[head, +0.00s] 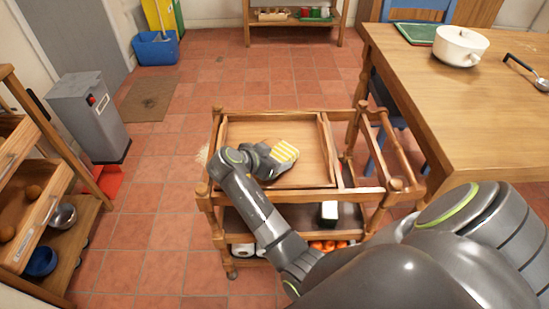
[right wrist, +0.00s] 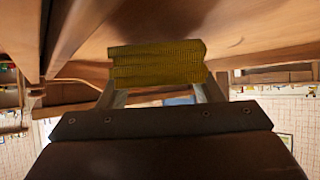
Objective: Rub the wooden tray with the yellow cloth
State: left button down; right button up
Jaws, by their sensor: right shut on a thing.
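The wooden tray (head: 235,131) is set in the top of a wooden trolley in the head view. My right gripper (head: 272,160) reaches over the tray from the front and is shut on the cloth. In the right wrist view the cloth (right wrist: 158,63) sits between the two fingers, close against a wooden surface. I cannot tell whether it is pressed on it. My left gripper is not in view.
A wooden table (head: 445,70) with a white pot (head: 459,45) and a ladle (head: 525,71) stands at the right. A grey bin (head: 88,115) and a shelf unit (head: 40,215) stand at the left. The trolley's lower shelf holds oranges (head: 328,245). Tiled floor lies clear left of the trolley.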

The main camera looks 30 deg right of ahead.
jog(key=shift+f+b, duration=0.35)
jog(key=shift+f, duration=0.1)
dwell(0.3)
